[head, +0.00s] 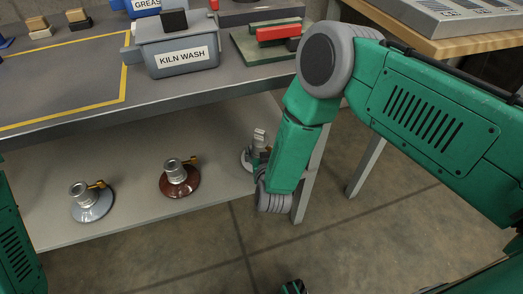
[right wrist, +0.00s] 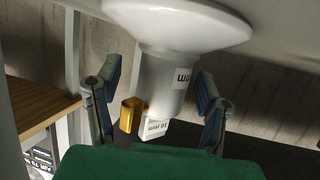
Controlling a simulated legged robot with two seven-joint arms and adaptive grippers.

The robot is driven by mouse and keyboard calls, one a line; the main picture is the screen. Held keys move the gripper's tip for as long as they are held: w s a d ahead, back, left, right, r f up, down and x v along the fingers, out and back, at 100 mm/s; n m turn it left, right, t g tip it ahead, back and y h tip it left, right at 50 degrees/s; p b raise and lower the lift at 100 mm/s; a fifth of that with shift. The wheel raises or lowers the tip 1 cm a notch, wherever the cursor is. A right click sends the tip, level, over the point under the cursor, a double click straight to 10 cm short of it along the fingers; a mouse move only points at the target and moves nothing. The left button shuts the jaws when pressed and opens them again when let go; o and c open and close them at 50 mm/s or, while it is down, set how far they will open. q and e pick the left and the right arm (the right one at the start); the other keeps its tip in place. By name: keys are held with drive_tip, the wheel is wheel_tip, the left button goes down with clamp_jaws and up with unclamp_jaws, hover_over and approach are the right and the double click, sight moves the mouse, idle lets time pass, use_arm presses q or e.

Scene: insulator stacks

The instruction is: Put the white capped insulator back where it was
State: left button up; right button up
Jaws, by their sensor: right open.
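The white insulator (right wrist: 172,75) fills the middle of the right wrist view, with a wide white disc, a grey-white body, a white labelled end and a yellow tab (right wrist: 131,115). In the head view it shows in part (head: 246,158) at the right end of the lower shelf (head: 130,218), half hidden by my right arm. My right gripper (right wrist: 157,85) is open, with one finger on each side of the insulator's body and a gap visible on both sides. Whether the disc rests fully on the shelf is hard to tell.
A brown insulator (head: 179,180) and a blue-grey insulator (head: 91,203) stand on the same shelf to the left. Above is a tabletop with a KILN WASH bin (head: 178,52) and a yellow-outlined area. A table leg (head: 308,180) stands just right of my right gripper.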

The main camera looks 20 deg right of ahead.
drive_tip(key=p+v, duration=0.4)
drive_tip(key=v, duration=0.7)
drive_tip(key=s+d+n+g, duration=0.1)
drive_tip(key=s+d+g, duration=0.3)
drive_tip(key=s, duration=0.4)
drive_tip(key=s+d+g+y, duration=0.1)
drive_tip(key=s+d+g, duration=0.3)
drive_tip(key=s, duration=0.5)
drive_tip(key=s+d+f+n+g+y, duration=0.1)
drive_tip(key=s+d+g, duration=0.4)
drive_tip(key=s, duration=0.3)
drive_tip(key=shift+s+d+n, duration=0.2)
drive_tip(key=shift+s+n, duration=0.05)
drive_tip(key=shift+n, duration=0.05)
wheel_tip(320, 180, up, 9)
drive_tip(key=p, duration=0.9)
drive_tip(key=shift+w+f, duration=0.1)
drive_tip(key=shift+w, duration=0.05)
